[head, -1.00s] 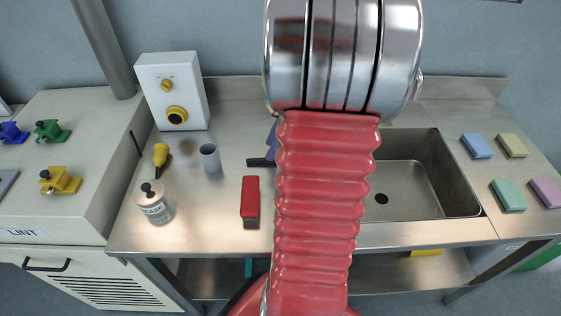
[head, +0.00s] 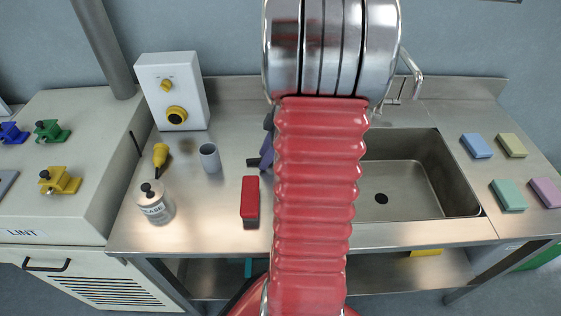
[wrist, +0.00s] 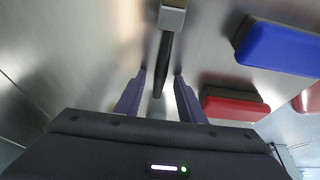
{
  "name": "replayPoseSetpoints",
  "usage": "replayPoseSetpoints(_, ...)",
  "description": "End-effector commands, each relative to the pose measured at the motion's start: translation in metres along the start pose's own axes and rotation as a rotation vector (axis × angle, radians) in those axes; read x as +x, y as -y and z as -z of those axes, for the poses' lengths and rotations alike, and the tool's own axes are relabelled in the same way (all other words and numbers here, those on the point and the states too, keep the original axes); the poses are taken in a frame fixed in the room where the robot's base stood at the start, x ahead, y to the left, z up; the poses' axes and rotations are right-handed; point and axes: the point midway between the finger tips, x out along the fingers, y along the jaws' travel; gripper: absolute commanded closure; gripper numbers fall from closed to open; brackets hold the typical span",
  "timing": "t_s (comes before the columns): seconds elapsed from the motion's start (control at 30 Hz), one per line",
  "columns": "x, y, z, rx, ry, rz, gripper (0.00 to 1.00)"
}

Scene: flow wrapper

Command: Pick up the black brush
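The black brush, as far as I can tell, is the long thin black handle (wrist: 162,66) with a grey block-like head at the top edge of the wrist view. The black end of its handle (head: 252,162) shows in the head view, sticking out left of my arm on the steel counter. The rest is hidden behind the arm. My gripper (wrist: 160,75) has two purple fingers, open, one on each side of the handle, with a gap on both sides. A purple finger also shows at the left edge of my arm in the head view (head: 266,155).
A red block with a dark side (head: 250,200) lies near the handle, and a blue block (wrist: 282,46) lies beyond it. A grey cup (head: 209,158), a yellow-and-black tool (head: 160,157) and a labelled canister (head: 155,203) stand left. The sink (head: 410,190) is right.

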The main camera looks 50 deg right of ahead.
Motion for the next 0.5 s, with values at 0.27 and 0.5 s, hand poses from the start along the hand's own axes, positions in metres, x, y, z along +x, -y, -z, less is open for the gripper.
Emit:
replayPoseSetpoints(0.27, 0.0009, 0.0000, -0.0004, 0.000, 0.000, 0.000, 0.65)
replayPoseSetpoints(0.5, 0.0009, 0.0000, -0.0003, 0.000, 0.000, 0.000, 0.82)
